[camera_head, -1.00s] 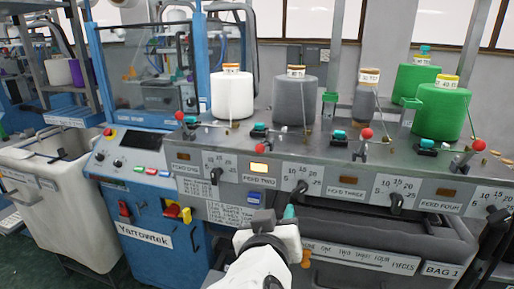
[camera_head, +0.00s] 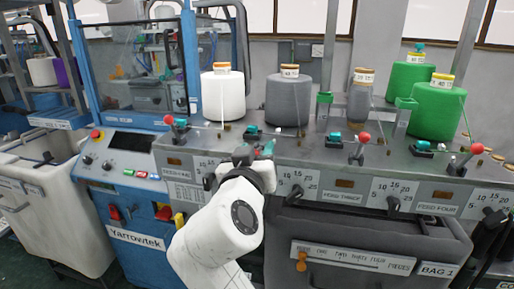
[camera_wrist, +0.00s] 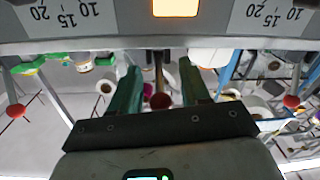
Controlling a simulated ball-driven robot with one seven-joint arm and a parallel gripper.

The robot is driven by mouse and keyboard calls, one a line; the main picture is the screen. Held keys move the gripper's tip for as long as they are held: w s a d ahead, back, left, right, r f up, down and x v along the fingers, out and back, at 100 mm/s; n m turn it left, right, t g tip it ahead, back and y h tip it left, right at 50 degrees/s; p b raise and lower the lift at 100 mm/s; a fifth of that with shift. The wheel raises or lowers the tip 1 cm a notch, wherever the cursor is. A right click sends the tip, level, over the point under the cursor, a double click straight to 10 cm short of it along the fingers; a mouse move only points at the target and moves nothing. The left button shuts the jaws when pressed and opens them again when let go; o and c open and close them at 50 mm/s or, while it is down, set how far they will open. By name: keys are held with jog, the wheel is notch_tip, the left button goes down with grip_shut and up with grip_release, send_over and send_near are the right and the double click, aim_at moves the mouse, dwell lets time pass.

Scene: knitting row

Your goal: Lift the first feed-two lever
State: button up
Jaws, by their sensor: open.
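In the wrist view, my gripper (camera_wrist: 158,68) is open, with its two green fingers apart in front of the feed panel. A dark red ball (camera_wrist: 160,101), apparently the feed-two lever's knob, shows between the fingers beyond them; I cannot tell whether they touch it. A lit orange lamp (camera_wrist: 176,8) is on the panel above. In the head view, my gripper (camera_head: 257,152) is at the panel's upper edge and hides the feed-two lamp, label and lever. Red-knobbed levers stand at feed one (camera_head: 169,120), feed three (camera_head: 365,137) and feed four (camera_head: 477,149).
White (camera_head: 221,98), grey (camera_head: 288,100) and green (camera_head: 436,110) yarn cones stand behind the levers. Black dial knobs (camera_head: 297,191) project from the front panel. A blue Yarrowtek cabinet (camera_head: 135,215) and a white bin (camera_head: 45,200) stand to the left.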

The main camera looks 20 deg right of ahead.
jog(key=shift+w+d, duration=0.25)
jog(key=shift+w, duration=0.1)
grip_shut()
dwell(0.3)
